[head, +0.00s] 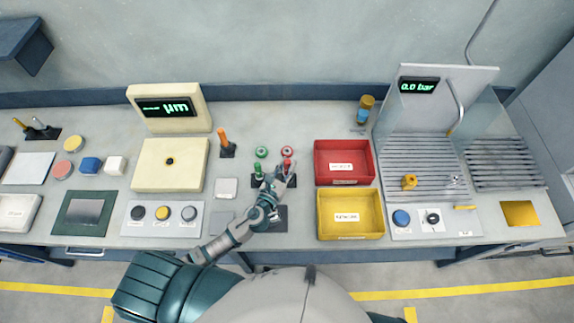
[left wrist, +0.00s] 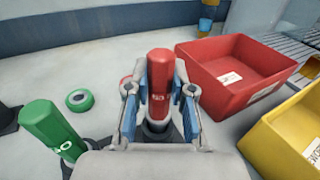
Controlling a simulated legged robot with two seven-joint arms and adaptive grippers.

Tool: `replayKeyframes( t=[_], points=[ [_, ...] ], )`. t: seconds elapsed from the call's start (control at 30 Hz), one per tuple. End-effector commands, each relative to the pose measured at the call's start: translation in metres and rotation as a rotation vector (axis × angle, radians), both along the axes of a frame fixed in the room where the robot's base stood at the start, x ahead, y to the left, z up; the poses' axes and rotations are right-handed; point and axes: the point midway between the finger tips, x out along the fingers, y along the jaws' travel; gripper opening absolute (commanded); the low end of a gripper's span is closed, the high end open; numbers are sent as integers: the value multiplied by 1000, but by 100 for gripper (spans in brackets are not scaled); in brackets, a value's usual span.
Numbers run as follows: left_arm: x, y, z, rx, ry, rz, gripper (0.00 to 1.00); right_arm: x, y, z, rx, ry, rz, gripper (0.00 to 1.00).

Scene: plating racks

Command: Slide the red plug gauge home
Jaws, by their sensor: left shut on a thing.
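The red plug gauge (head: 287,163) is upright at the middle of the bench. In the left wrist view the red plug gauge (left wrist: 159,68) stands between the two fingers of my left gripper (left wrist: 160,92), which is shut on its handle. In the head view my left gripper (head: 284,174) reaches it from the front. A dark base (left wrist: 158,130) shows below the gauge; its lower end is hidden, so I cannot tell how deep it sits. A red ring (head: 288,151) lies just behind, mostly covered in the wrist view. My right gripper is out of view.
A green plug gauge (head: 258,171) stands to the left, with a green ring (head: 262,152) behind it. A red bin (head: 318,160) and a yellow bin (head: 322,213) stand close on the right. An orange-handled tool (head: 223,138) stands farther left.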

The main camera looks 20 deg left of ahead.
Motion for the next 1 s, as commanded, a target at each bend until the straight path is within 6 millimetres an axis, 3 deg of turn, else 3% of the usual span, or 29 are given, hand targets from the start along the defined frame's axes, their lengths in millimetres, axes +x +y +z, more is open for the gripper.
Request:
replayKeyframes(
  t=[1.0],
  points=[
    [0, 0, -19, 0, 0, 0, 0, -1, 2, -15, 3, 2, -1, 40]
  ],
)
